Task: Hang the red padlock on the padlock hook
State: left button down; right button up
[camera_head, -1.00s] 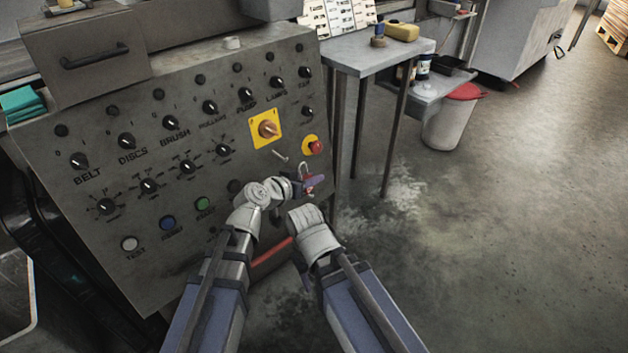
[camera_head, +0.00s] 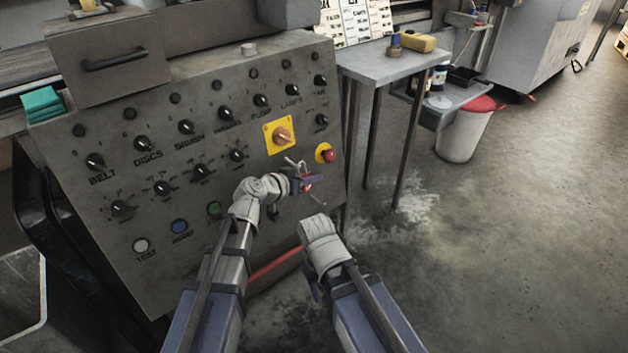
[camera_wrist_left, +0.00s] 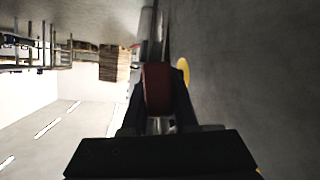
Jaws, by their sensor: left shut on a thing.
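The red padlock (camera_head: 307,188) is between the fingers of my left gripper (camera_head: 306,182), in front of the control panel's right part. My left gripper is shut on its body; the red body also shows between the fingers in the left wrist view (camera_wrist_left: 157,88). The shackle points up, close to a pale peg, the padlock hook (camera_head: 289,161), below the yellow switch plate. I cannot tell whether shackle and hook touch or overlap. My right arm's grey wrist is right of the left one; its gripper fingers do not show.
The control panel (camera_head: 75,215) has several knobs and buttons. A red emergency button (camera_head: 328,155) sits just above and right of the padlock. A grey side table (camera_head: 385,66) and a white bin with a red lid (camera_head: 465,135) stand to the right. The floor there is clear.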

pick_arm(q)
jog(key=shift+w+a+f, duration=0.1)
jog(key=shift+w+a, duration=0.5)
jog(key=shift+w, duration=0.25)
jog(key=shift+w+a+f+b, duration=0.45)
jog(key=shift+w+f+b, duration=0.1)
jog(key=shift+f+b, duration=0.1)
jog(key=c, duration=0.6)
grip_release()
jog(key=shift+r, duration=0.1)
jog(key=shift+a, duration=0.1)
jog(key=p+v, duration=0.3)
jog(key=v, duration=0.4)
jog(key=shift+s, duration=0.3)
